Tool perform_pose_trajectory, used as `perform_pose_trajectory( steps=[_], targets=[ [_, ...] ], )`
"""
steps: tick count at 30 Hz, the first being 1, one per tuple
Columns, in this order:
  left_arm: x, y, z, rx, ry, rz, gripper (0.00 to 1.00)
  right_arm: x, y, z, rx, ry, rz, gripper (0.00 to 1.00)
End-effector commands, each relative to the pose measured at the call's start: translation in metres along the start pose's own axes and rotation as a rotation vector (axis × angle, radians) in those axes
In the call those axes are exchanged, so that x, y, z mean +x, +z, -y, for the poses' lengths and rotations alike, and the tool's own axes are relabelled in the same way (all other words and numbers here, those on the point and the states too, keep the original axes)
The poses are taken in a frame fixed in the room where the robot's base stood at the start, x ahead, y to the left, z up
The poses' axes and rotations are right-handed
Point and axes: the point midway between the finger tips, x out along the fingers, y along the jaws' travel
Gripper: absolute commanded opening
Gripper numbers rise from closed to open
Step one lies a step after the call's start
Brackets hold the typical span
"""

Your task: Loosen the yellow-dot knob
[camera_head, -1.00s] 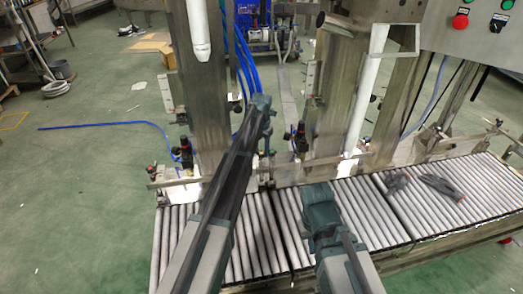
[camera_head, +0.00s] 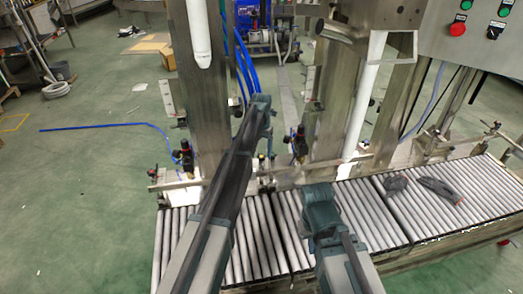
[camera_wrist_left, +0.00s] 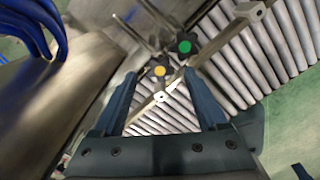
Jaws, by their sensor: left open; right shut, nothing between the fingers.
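The yellow-dot knob (camera_wrist_left: 159,71) is a dark knob with a yellow centre, in the left wrist view near the middle. My left gripper (camera_wrist_left: 161,77) is open, its two blue fingers on either side of the knob in the picture. I cannot tell whether they touch it. A similar green-dot knob (camera_wrist_left: 184,47) sits just beyond, up and to the right. In the head view my left gripper (camera_head: 262,104) is by the middle of the machine, its fingers and the yellow-dot knob not distinguishable. My right gripper (camera_head: 320,207) is over the roller conveyor, shut and empty.
A roller conveyor (camera_head: 420,222) runs along the front, with dark grey objects (camera_head: 440,190) on its right part. Steel columns (camera_head: 200,90) rise behind it. A metal rail (camera_wrist_left: 222,37) passes near the knobs. Blue hoses (camera_wrist_left: 40,25) hang at upper left. Open green floor lies left.

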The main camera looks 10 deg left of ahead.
Motion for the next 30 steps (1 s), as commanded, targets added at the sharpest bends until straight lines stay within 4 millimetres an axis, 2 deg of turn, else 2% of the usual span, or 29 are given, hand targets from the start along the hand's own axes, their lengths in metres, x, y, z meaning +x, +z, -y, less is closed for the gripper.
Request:
perform_pose_trajectory(
  steps=[1,21,25,30],
  targets=[
    [-0.013,0.000,0.000,0.000,0.000,0.000,0.75,-0.013,0.001,-0.001,0.000,-0.001,0.000,0.00],
    [-0.110,0.000,0.000,0.000,0.000,0.000,0.75,-0.109,0.006,-0.010,0.000,-0.002,0.000,0.00],
    [-0.118,0.000,0.000,0.000,0.000,0.000,0.75,-0.117,0.007,-0.011,0.000,-0.002,0.000,0.00],
    [-0.119,0.000,0.000,0.000,0.000,0.000,0.75,-0.118,0.007,-0.011,0.001,-0.002,0.000,0.00]
  ],
)
